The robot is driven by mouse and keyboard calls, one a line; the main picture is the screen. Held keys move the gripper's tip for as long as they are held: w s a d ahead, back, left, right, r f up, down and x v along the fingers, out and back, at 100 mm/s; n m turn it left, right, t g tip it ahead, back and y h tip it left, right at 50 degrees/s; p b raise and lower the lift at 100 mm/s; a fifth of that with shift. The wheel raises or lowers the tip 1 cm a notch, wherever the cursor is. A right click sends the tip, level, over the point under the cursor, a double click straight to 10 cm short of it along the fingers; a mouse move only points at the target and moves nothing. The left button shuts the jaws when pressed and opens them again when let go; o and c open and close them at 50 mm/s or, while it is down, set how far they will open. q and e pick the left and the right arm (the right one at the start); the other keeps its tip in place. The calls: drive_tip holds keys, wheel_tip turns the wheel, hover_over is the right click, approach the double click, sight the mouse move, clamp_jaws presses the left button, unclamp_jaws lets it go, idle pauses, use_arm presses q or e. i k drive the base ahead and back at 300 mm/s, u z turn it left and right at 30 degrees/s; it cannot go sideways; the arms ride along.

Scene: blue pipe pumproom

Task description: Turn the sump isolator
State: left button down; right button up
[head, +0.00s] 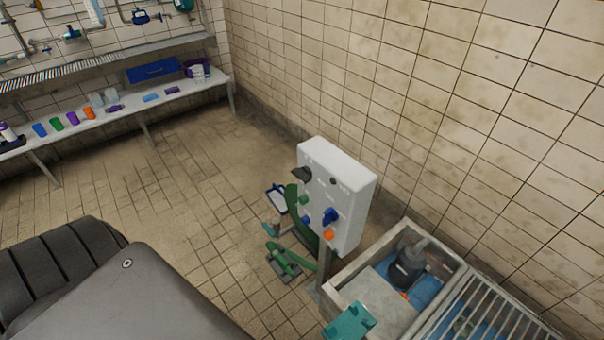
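A white control box (345,185) stands on a post at the right of centre, near the tiled wall. Its front carries a dark handle (301,174), a green knob (303,200), blue knobs (330,215) and an orange knob (328,234). I cannot tell which of these is the sump isolator, as the labels are too small to read. Neither of my grippers is in view.
Below the box is an open sump (382,303) with a dark pump (408,268) and a metal grating (490,308). A green hose (298,212) and green pipe fittings (283,258) are near the post. A long bench (190,92) with cups stands at the back left.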

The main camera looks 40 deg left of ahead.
sight(304, 174)
drive_tip(key=u, duration=0.8)
